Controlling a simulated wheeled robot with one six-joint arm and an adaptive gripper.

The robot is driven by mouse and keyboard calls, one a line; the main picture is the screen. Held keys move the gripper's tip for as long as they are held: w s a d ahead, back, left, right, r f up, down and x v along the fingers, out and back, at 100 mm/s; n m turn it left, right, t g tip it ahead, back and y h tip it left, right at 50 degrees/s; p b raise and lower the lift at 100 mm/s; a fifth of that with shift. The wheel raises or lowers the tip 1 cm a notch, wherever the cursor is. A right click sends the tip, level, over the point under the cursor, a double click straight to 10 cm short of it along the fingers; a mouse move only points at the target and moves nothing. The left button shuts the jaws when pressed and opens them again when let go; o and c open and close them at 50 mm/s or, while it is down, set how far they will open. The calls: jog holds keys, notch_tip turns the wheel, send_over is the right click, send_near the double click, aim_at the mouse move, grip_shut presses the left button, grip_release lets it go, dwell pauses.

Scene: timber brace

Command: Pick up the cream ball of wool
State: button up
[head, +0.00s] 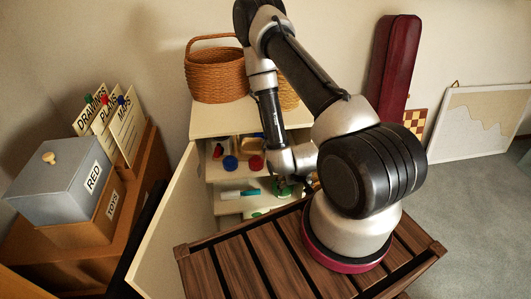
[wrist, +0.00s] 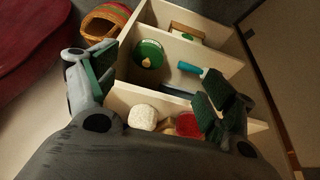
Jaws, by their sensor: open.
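The cream ball of wool (wrist: 143,117) shows in the wrist view in the near compartment of the cabinet, close to the gripper's base in the picture. A red round thing (wrist: 187,125) lies to its right in the same compartment. My gripper (wrist: 163,72) is open, its two fingers spread to the left and right of the ball in the picture, with nothing between the pads that I can see held. I cannot tell its height above the ball. In the head view my gripper (head: 291,186) is at the cabinet front, partly hidden by my arm; the ball cannot be made out there.
The cabinet (head: 210,122) has an open door (head: 165,230) at left and shelves with dividers. A green round tin (wrist: 148,53) and a teal-handled tool (wrist: 190,68) lie in the compartment beyond. A wicker basket (head: 216,75) stands on top.

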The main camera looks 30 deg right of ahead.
jog(key=w+d, duration=0.1)
jog(key=w, duration=0.4)
jog(key=w+d+r+t, duration=0.1)
jog(key=w, duration=0.3)
jog(key=w+d+r+t, duration=0.1)
jog(key=w, duration=0.4)
jog(key=shift+w+d, duration=0.15)
jog(key=shift+w, duration=0.2)
jog(key=x, duration=0.5)
jog(key=shift+w+d, duration=0.2)
jog(key=shift+w, duration=0.3)
jog(key=c, duration=1.1)
